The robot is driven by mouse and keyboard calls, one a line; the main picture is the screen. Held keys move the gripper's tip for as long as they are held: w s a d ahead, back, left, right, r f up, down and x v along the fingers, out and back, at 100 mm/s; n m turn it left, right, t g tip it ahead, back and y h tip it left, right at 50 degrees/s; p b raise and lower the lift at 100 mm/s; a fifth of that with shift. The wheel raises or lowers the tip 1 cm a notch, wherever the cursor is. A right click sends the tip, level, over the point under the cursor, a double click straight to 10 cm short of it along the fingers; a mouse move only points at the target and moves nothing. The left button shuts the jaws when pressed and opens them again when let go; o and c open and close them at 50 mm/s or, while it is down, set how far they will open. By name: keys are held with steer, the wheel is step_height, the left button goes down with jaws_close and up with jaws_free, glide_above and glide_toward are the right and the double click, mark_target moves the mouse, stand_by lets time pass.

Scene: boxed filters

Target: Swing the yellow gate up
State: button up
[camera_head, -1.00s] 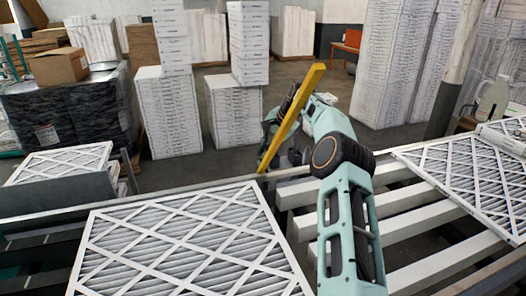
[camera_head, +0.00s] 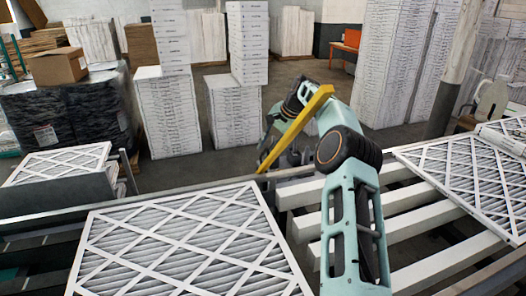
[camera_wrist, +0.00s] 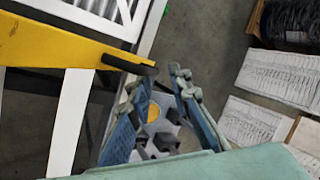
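The yellow gate (camera_head: 294,130) is a long bar rising at a slant from the rail beside the conveyor in the head view, its upper end leaning right. In the wrist view the yellow gate (camera_wrist: 50,42) fills the upper left, with a dark rod-like piece (camera_wrist: 130,65) at its end. My gripper (camera_wrist: 158,84) shows two blue fingers spread apart, with nothing clearly held between them. The dark piece lies left of the fingertips, close by; contact cannot be told. In the head view my wrist is behind the gate, which partly hides the gripper.
A large filter (camera_head: 190,245) lies in front on the left, another (camera_head: 470,180) on the right. White slats (camera_head: 410,230) of the conveyor run between. Stacked white boxes (camera_head: 168,110) stand behind on the floor, with open floor before them.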

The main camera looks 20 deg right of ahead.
steer(key=v, duration=0.9)
steer(key=shift+r, duration=0.35)
